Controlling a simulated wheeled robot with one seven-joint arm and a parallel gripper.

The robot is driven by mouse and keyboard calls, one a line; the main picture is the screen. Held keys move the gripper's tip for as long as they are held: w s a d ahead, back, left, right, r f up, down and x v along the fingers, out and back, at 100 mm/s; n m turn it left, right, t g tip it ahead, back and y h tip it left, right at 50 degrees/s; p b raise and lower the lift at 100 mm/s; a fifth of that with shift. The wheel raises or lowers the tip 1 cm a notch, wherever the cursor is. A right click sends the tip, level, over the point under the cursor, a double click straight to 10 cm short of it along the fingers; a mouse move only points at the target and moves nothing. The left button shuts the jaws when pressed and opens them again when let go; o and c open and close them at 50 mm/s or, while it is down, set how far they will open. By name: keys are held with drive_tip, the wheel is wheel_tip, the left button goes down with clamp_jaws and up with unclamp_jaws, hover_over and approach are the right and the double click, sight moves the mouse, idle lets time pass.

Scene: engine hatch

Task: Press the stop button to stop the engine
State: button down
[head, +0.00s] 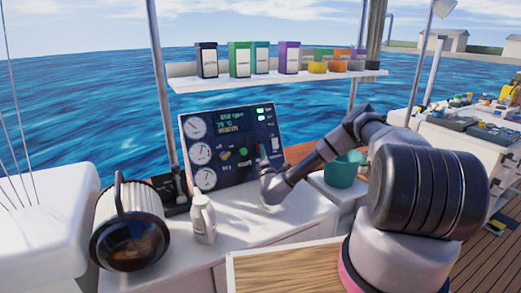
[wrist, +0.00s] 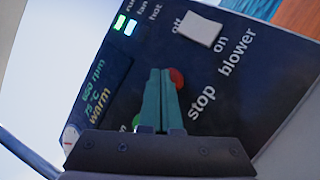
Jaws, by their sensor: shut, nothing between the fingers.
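The control panel (head: 235,172) stands upright on the white counter. The red stop button (wrist: 177,78) shows in the wrist view beside the word "stop", partly covered by my fingertips. My gripper (wrist: 160,72) has its teal fingers shut with nothing between them. The fingertips overlap the button's left side in the wrist view; I cannot tell whether they touch it. The display (wrist: 95,93) is lit and reads rpm, 75 °C and "warm". Two indicator lights (wrist: 125,25) are lit. In the head view my gripper (head: 262,150) is at the panel's right part and hides the button.
A pale blower switch (wrist: 201,28) sits near the stop button. A green button (wrist: 137,120) is mostly hidden by my gripper. A white bottle (head: 203,218) and a lantern (head: 130,225) stand left on the counter. A teal bucket (head: 342,172) stands right. A shelf (head: 270,82) with boxes hangs above.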

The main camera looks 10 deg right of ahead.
drive_tip(key=shift+w+a+f, duration=0.25)
drive_tip(key=shift+w+f, duration=0.1)
drive_tip(key=shift+w, duration=0.3)
idle(0.6)
drive_tip(key=shift+s+r, duration=0.1)
idle(0.3)
drive_tip(key=shift+s+d+r, duration=0.2)
drive_tip(key=shift+s+r, duration=0.05)
drive_tip(key=shift+s, duration=0.2)
drive_tip(key=shift+s+d+r, duration=0.15)
drive_tip(key=shift+s+r, duration=0.05)
drive_tip(key=shift+s, duration=0.25)
drive_tip(key=shift+s, duration=0.1)
drive_tip(key=s, duration=0.1)
drive_tip(key=s+d+r, duration=0.1)
drive_tip(key=s+r, duration=0.1)
drive_tip(key=s, duration=0.1)
drive_tip(key=shift+d, duration=0.2)
idle(0.3)
